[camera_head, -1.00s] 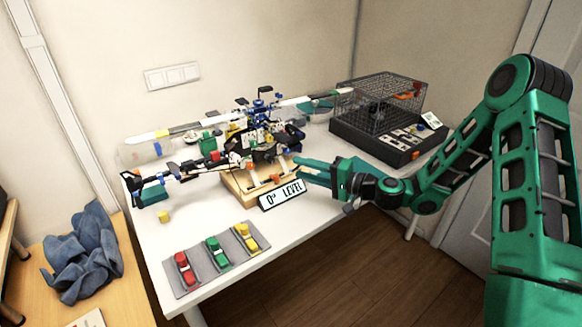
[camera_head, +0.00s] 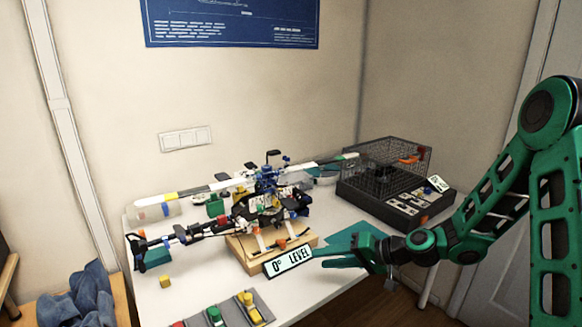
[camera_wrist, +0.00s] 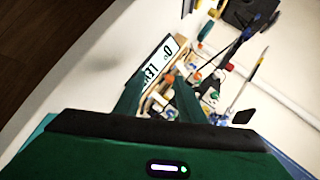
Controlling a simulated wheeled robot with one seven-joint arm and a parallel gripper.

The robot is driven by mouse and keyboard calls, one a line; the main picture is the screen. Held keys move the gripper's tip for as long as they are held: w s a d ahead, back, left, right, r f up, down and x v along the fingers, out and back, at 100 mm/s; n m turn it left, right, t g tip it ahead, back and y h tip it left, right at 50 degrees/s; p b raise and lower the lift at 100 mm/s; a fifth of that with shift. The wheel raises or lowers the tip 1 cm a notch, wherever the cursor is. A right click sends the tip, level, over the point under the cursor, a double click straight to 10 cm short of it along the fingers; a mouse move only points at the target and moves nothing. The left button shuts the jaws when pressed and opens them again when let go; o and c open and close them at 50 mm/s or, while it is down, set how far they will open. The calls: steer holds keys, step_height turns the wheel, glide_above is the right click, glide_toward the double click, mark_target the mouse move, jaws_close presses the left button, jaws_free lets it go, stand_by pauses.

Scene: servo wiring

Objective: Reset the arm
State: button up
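My gripper (camera_head: 324,256) is at the front right of the white table in the head view, beside the sign reading "0° LEVEL" (camera_head: 288,258). Its two green fingers are apart, with nothing seen held between them. The wrist view shows the fingers (camera_wrist: 160,92) spread, with the sign (camera_wrist: 160,62) and small parts beyond them. The drone-like rig (camera_head: 262,200) with long white arms stands on a wooden base (camera_head: 250,254) left of my gripper. A gap between fingers and rig cannot be judged exactly.
A black wire cage (camera_head: 392,165) on a dark box stands at the back right. A grey tray (camera_head: 262,300) with coloured servos lies at the front. Blue cloth (camera_head: 78,297) lies left of the table. A blue poster (camera_head: 232,22) hangs behind.

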steer(key=s+d+r+g+h, duration=0.2)
steer(key=s+d+h, duration=0.2)
steer(key=s+d, duration=0.45)
steer(key=s+d+r+g+h, duration=0.1)
steer(key=s+d+h, duration=0.45)
steer(key=d, duration=0.65)
steer(key=s+d+r+m+g+h, duration=0.1)
steer(key=s+d+r+m, duration=0.1)
steer(key=s, duration=0.8)
steer(key=s+d+r+m+g+h, duration=0.1)
steer(key=s+d+r+m, duration=0.2)
steer(key=s, duration=0.8)
steer(key=d+r, duration=0.2)
steer(key=d, duration=0.2)
steer(key=shift+s+d+r+m+g, duration=0.15)
steer(key=shift+s+r+m+g, duration=0.15)
steer(key=shift+g, duration=0.1)
steer(key=shift+w, duration=0.1)
